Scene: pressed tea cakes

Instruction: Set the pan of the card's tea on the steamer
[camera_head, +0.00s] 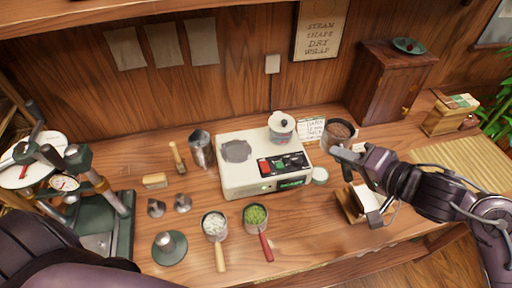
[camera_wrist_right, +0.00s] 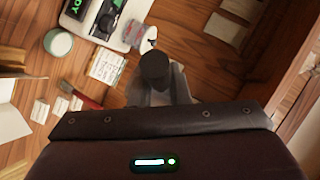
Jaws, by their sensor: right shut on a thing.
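The steamer (camera_head: 238,180) is a cream box with a dark grey round patch on its left top and a red-and-black panel in front. A white pot with a black knob (camera_head: 281,127) stands at its back right. My right gripper (camera_head: 342,152) is shut on a pan of reddish-brown tea (camera_head: 339,130), right of the steamer; its handle is mostly hidden by the gripper. In the right wrist view a dark round-ended piece (camera_wrist_right: 155,66) shows between the fingers. My left gripper is out of view.
A pan of white tea (camera_head: 214,224) and a pan of green tea (camera_head: 256,215) stand in front of the steamer. A press (camera_head: 112,215) is at left, a wooden cabinet (camera_head: 385,85) at back right. A wooden holder with paper (camera_head: 362,203) stands below my right gripper.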

